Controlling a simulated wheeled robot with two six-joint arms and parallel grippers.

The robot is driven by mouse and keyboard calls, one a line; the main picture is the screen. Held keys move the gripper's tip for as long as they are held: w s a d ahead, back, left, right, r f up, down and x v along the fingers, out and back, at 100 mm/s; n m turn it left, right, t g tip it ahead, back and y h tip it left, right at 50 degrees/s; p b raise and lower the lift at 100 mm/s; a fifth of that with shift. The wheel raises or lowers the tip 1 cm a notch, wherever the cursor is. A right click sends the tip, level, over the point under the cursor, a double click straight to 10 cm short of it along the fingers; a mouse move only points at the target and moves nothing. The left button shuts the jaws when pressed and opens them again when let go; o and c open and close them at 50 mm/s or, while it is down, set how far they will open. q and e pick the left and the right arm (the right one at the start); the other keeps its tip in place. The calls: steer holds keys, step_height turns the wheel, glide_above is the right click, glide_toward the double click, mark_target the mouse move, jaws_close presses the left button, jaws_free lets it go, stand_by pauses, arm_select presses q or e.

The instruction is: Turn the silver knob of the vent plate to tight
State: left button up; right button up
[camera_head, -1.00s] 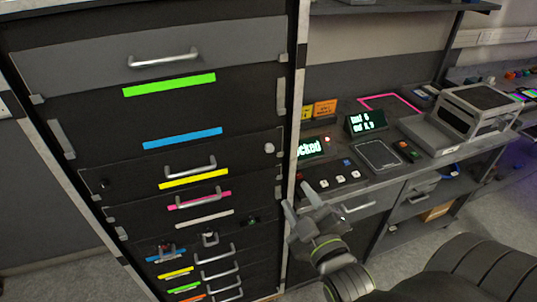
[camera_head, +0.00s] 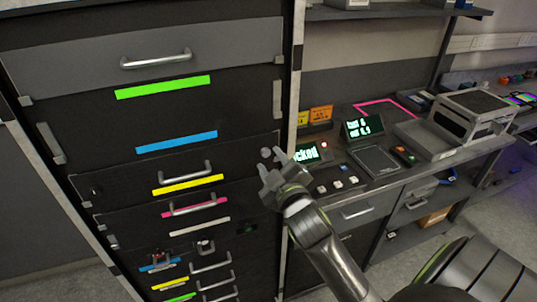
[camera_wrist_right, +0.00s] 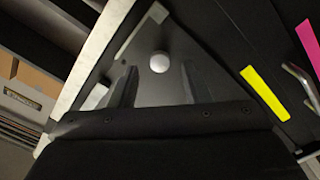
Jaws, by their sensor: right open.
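The silver knob (camera_head: 265,152) is a small round pale knob near the right edge of the dark rack panel, at the end of the row with the yellow strip. It also shows in the right wrist view (camera_wrist_right: 159,62), ahead of and between my two fingers. My right gripper (camera_head: 271,164) is open, with its fingertips close to the knob in the head view. In the wrist view the fingers (camera_wrist_right: 157,84) stand apart on either side below the knob, and I see no contact. My left gripper is not in view.
The rack has several drawer handles, such as one below the blue strip (camera_head: 185,174), and coloured strips. A pale upright post (camera_head: 297,60) borders it on the right. A bench with lit displays (camera_head: 362,127), buttons and a grey box (camera_head: 474,115) stands to the right.

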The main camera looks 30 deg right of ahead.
mark_target(265, 152)
steer(key=shift+x, duration=1.2)
steer(key=shift+c, duration=0.3)
jaws_close()
